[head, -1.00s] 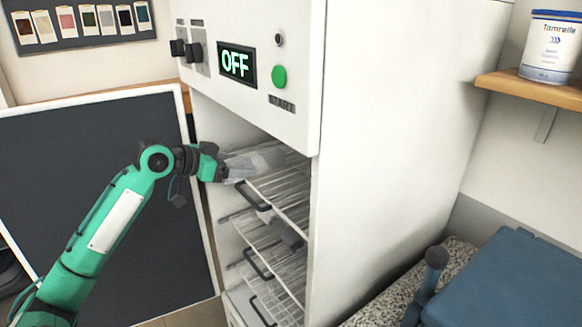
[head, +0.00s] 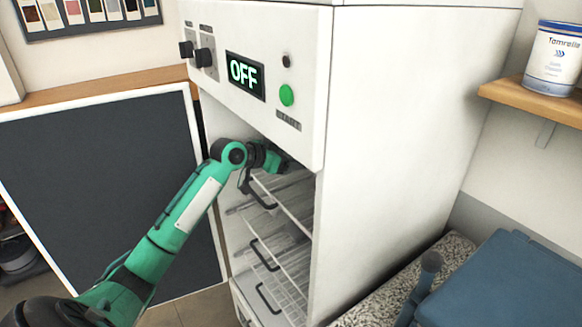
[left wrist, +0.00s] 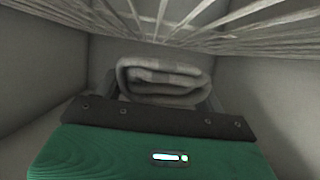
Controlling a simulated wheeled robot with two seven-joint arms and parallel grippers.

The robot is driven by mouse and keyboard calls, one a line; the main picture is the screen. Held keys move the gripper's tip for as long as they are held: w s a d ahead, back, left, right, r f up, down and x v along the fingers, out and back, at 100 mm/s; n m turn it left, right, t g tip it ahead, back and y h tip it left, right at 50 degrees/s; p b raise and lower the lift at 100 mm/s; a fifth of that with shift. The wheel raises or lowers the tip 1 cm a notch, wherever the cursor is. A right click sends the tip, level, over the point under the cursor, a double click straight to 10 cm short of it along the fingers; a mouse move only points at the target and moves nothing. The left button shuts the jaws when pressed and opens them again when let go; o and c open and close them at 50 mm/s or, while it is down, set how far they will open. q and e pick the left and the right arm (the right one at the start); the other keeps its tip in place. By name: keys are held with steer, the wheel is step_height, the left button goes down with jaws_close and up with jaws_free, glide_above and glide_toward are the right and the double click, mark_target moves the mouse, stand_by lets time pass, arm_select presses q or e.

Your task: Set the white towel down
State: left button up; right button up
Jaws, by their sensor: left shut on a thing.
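The white towel (left wrist: 163,80) shows in the left wrist view as a folded, rolled bundle, greyish in the dim light, between the fingers of my left gripper (left wrist: 162,92). The gripper is shut on it. In the head view my left gripper (head: 284,165) reaches into the open front of the white cabinet (head: 400,110), at the level of the upper wire rack (head: 290,195). Its fingertips and the towel are hidden there behind the cabinet's front panel. I cannot tell whether the towel touches a rack. My right gripper is in neither view.
Wire bars (left wrist: 200,22) run along the top of the wrist view, close to the towel, with plain cabinet walls around. Lower racks with dark handles (head: 265,255) sit below my arm. The cabinet display (head: 245,74) reads OFF. A dark framed board (head: 100,190) stands at left.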

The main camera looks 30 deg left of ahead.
mark_target(291, 178)
arm_select(q)
step_height(291, 178, down, 3)
steer(key=shift+f+p, duration=0.15)
steer(key=shift+p, duration=0.55)
steer(key=shift+w+f+p, duration=0.15)
steer(key=shift+p, duration=0.15)
steer(key=shift+d+f, duration=0.1)
steer(key=shift+f, duration=0.25)
steer(key=shift+f, duration=0.1)
steer(key=o, duration=1.1)
steer(key=shift+c, duration=0.2)
